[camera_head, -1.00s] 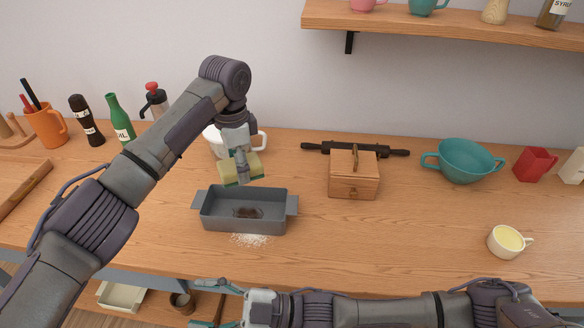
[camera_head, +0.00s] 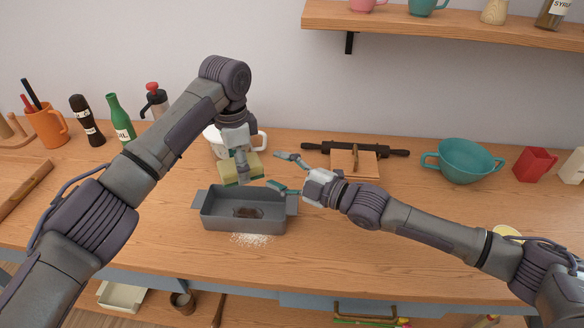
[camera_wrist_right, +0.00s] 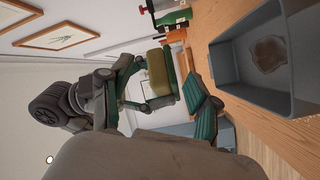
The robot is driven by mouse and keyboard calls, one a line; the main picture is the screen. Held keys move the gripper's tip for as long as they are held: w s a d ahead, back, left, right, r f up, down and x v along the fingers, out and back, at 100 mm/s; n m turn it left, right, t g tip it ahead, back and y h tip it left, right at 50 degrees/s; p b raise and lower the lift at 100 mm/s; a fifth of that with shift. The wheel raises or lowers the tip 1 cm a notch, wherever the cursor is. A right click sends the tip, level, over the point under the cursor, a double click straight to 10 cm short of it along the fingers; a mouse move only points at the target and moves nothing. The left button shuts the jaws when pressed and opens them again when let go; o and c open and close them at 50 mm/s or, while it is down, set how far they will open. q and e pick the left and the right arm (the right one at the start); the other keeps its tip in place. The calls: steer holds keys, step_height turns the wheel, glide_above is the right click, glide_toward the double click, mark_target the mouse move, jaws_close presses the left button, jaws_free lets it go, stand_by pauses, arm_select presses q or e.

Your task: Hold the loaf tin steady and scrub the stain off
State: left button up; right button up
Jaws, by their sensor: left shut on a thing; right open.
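The grey loaf tin (camera_head: 235,223) stands upright on the wooden counter, with a brown stain (camera_head: 248,212) on its inside floor. The tin and its stain (camera_wrist_right: 268,54) also show in the right wrist view. My left gripper (camera_head: 240,168) is shut on a yellow sponge (camera_head: 256,165) with a green underside, held above the back of the tin. The sponge also shows in the right wrist view (camera_wrist_right: 158,75). My right gripper (camera_head: 278,171) is open and empty beside the tin's back right corner, its lower finger near the right handle. I cannot tell whether it touches.
White powder (camera_head: 251,240) lies in front of the tin. A white pot (camera_head: 213,141) stands behind the sponge. A teal bowl (camera_head: 465,160) stands further right.

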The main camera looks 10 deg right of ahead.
steer(key=w+d+r+m+g+h, duration=0.1)
steer(key=w+d+m+h, duration=0.35)
steer(key=w+m, duration=0.4)
steer(key=m+g+h, duration=0.3)
steer(key=m+g, duration=0.3)
steer(key=g, duration=0.5)
glide_above(292, 204)
steer(key=a, duration=0.2)
step_height(292, 204, down, 5)
steer(key=s, duration=0.1)
steer(key=s+f+h, duration=0.1)
steer(key=s+d+m+g, duration=0.1)
steer(key=shift+f+h, duration=0.35)
steer(key=m+h, duration=0.1)
steer(key=d+r+m+h, duration=0.1)
steer(key=m+h, duration=0.1)
steer(key=shift+s+d+r+m, duration=0.15)
steer(key=shift+m, duration=0.1)
steer(key=w+r+m+h, duration=0.1)
steer(key=w+r+m, duration=0.2)
steer(key=r+m, duration=0.2)
steer(key=shift+t, duration=0.4)
step_height(292, 204, down, 12)
steer(key=shift+w+r, duration=0.1)
steer(key=shift+r, duration=0.15)
steer(key=shift+c, duration=0.3)
